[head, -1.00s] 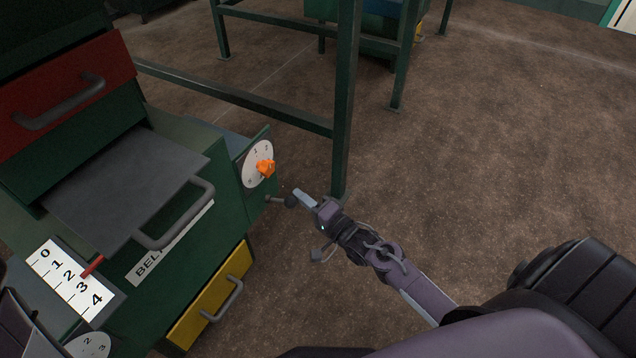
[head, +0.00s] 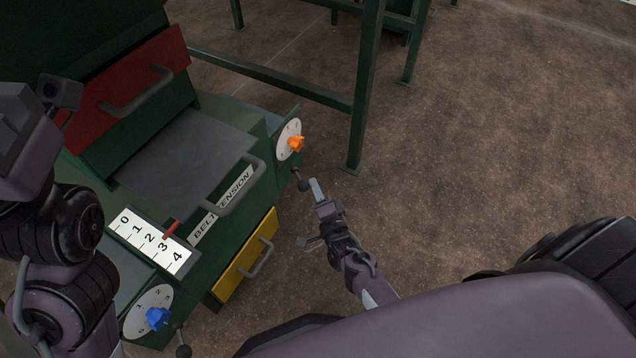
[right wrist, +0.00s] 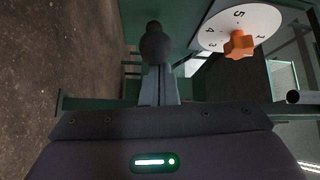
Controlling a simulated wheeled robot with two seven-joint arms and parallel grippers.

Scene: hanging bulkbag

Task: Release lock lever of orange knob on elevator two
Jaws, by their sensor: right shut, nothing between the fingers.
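The orange knob (head: 296,143) sits on a white numbered dial (head: 285,148) on the right side of the green machine; it also shows in the right wrist view (right wrist: 239,44). Below it a lock lever with a dark ball end (head: 303,185) sticks out; the ball shows in the right wrist view (right wrist: 155,44). My right gripper (head: 316,187) is shut and empty, its fingertips right at the ball; I cannot tell whether they touch it. My left arm (head: 60,190) shows at the left edge; its fingers are not clearly seen.
A blue knob (head: 157,319) with its own ball-ended lever (head: 183,351) is on the near dial. A scale with a red pointer (head: 171,229), a yellow drawer (head: 245,258) and a red drawer (head: 135,85) are on the machine. A green frame post (head: 366,90) stands behind; floor at right is clear.

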